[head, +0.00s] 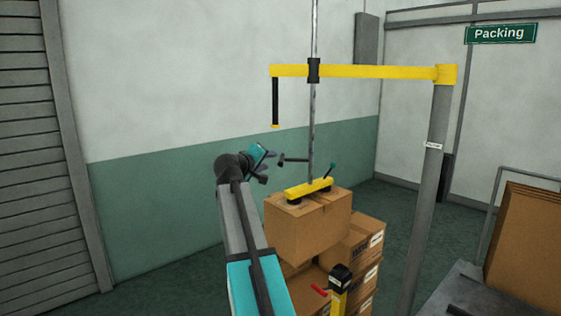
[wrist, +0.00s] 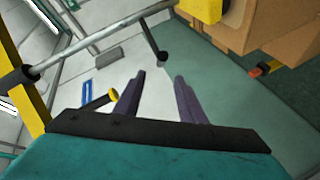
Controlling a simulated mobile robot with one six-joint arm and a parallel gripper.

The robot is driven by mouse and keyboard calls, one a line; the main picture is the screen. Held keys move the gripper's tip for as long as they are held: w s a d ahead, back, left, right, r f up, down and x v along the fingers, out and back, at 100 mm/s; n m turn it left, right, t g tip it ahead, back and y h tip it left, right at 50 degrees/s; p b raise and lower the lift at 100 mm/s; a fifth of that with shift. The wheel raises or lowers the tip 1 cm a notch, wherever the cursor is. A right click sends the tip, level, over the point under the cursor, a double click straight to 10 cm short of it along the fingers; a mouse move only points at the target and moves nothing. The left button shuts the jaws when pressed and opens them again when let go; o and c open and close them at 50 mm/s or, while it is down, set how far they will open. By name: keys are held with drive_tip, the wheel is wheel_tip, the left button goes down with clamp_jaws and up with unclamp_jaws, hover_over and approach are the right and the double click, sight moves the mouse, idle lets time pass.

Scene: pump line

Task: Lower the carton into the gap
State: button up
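The carton (head: 308,226) hangs under the yellow suction bar (head: 310,190) of a hoist, above the front left of a carton stack (head: 360,248). It looks slightly tilted, and in the wrist view it fills the upper right (wrist: 285,30). The gap is mostly hidden beneath the carton; I cannot tell its edges. My gripper (head: 268,163) is left of the hoist's black side handle (head: 292,160). In the wrist view my gripper's fingers (wrist: 159,78) are apart with nothing between them, and the side handle (wrist: 152,40) lies just beyond the tips.
A yellow jib arm (head: 370,71) on a grey post (head: 426,190) carries the hoist's rod (head: 312,130). A black hanging handle (head: 275,100) drops from its left end. A yellow-black post (head: 339,285) with a red lever (head: 320,290) stands before the stack. Flat cardboard (head: 525,245) is at right.

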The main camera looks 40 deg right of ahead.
sight(281, 156)
drive_tip(key=p+x, duration=0.2)
drive_tip(key=x, duration=0.9)
drive_tip(key=shift+w+d+p, duration=0.2)
drive_tip(key=shift+d+p, duration=0.1)
drive_tip(key=shift+d, duration=0.05)
drive_tip(key=shift+x, duration=1.05)
drive_tip(key=shift+f, duration=0.15)
clamp_jaws()
